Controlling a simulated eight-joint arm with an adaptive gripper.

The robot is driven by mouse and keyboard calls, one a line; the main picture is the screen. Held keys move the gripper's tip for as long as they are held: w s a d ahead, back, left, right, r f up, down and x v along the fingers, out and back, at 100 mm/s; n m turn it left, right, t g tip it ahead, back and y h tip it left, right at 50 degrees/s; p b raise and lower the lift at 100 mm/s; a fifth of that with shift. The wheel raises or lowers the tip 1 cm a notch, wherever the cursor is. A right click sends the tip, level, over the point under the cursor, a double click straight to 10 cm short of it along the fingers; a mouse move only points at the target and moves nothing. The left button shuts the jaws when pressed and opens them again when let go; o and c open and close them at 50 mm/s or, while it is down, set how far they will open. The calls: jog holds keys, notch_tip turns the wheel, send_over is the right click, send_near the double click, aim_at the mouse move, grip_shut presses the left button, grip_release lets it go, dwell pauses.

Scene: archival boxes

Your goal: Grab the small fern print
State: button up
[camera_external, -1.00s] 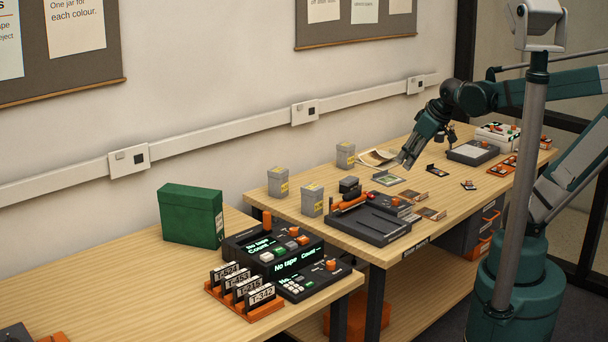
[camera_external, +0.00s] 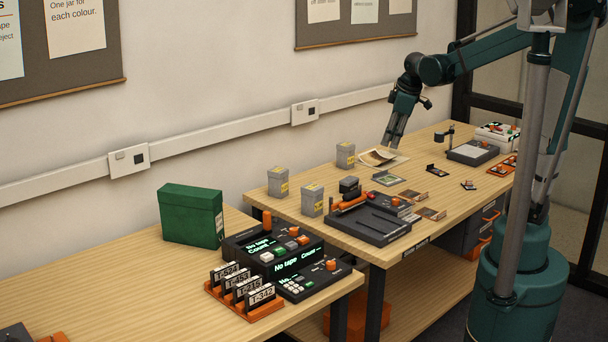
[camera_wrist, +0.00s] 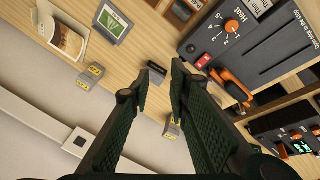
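A small grey-framed card with a green picture (camera_external: 388,178) lies on the far bench. It also shows in the wrist view as a green print with a pale shape (camera_wrist: 114,20). It looks like the fern print, but the plant is too small to make out. Beside it, nearer the wall, is a shallow pale tray (camera_wrist: 43,22) with cream and brown sheets. My gripper (camera_external: 389,146) hangs above the bench near that tray, apart from the print. In the wrist view my gripper (camera_wrist: 160,78) has its fingers apart, with nothing held between them.
Grey boxes with yellow labels (camera_external: 345,155) stand along the wall side. A dark device with an orange handle (camera_external: 368,222) sits at the bench's near end. Small brown-framed cards (camera_external: 412,196) lie near the front edge.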

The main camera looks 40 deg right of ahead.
jog(key=w+d+f+n+g+p, duration=0.2)
jog(key=w+d+f+n+p, duration=0.25)
jog(key=w+d, duration=0.55)
jog(key=n+g+p, duration=0.2)
jog(key=n+p, duration=0.1)
jog(key=n, duration=0.2)
send_over(384, 177)
jog(key=w, duration=0.2)
jog(key=shift+y, duration=0.3)
jog(key=f, duration=0.9)
jog(key=shift+a, duration=0.25)
jog(key=shift+d+f, duration=0.25)
jog(key=shift+f, duration=0.15)
jog(key=shift+f, duration=1.3)
jog(key=shift+f+b, duration=0.4)
jog(key=shift+f, duration=2.2)
